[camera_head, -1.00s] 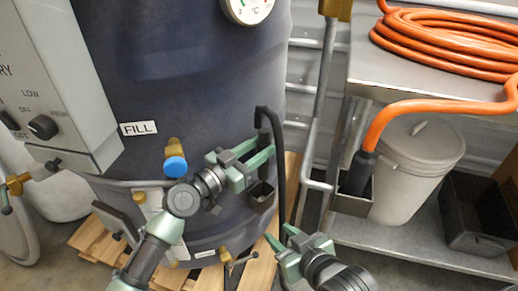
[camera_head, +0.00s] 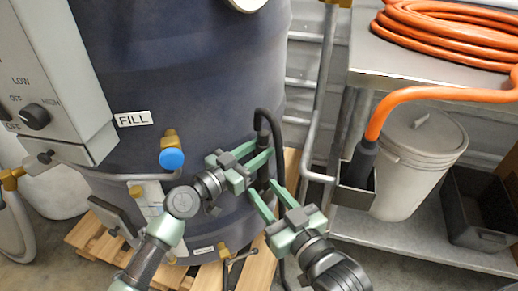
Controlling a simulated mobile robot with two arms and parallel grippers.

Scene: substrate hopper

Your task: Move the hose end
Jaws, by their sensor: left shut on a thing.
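The black hose end (camera_head: 264,138) stands upright beside the dark blue drum, its hose looping over and running down on the right. My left gripper (camera_head: 268,160) is shut on it just below the loop. My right gripper (camera_head: 262,188) is open, its fingers pointing up and left below the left gripper. Its fingertips are at the small dark holder on the drum's side, which they and the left gripper mostly cover; I cannot tell whether they touch it. A brass port with a blue cap (camera_head: 172,158) sits under the FILL label (camera_head: 133,118).
A grey control box (camera_head: 50,90) is at upper left, and the drum (camera_head: 190,70) stands on a wooden pallet (camera_head: 85,238). On the right, an orange hose (camera_head: 440,95) ends in a dark holder on the steel table (camera_head: 385,75). A lidded bin (camera_head: 415,165) and a dark crate (camera_head: 485,205) stand below.

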